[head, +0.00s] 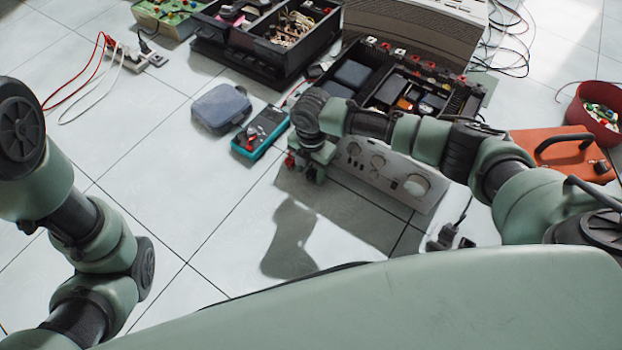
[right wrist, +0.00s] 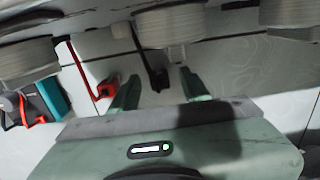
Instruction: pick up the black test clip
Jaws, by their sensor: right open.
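The black test clip (right wrist: 158,76) shows in the right wrist view at the end of a thin black lead, on the pale floor in front of the hifi's knobs. My right gripper (right wrist: 157,86) is open, with one finger on each side of the clip in that view; I cannot tell whether they touch it. In the head view my right gripper (head: 308,166) points down beside the left end of the hifi's front panel (head: 385,174), and the black clip cannot be made out. A red test clip (right wrist: 106,88) lies just left of the left finger. My left gripper is out of view.
A teal multimeter (head: 261,133) and a grey-blue case (head: 221,107) lie left of the right gripper. The opened hifi's chassis (head: 440,112) stands behind it. An orange case (head: 570,157) and red bowl (head: 597,119) are at the right.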

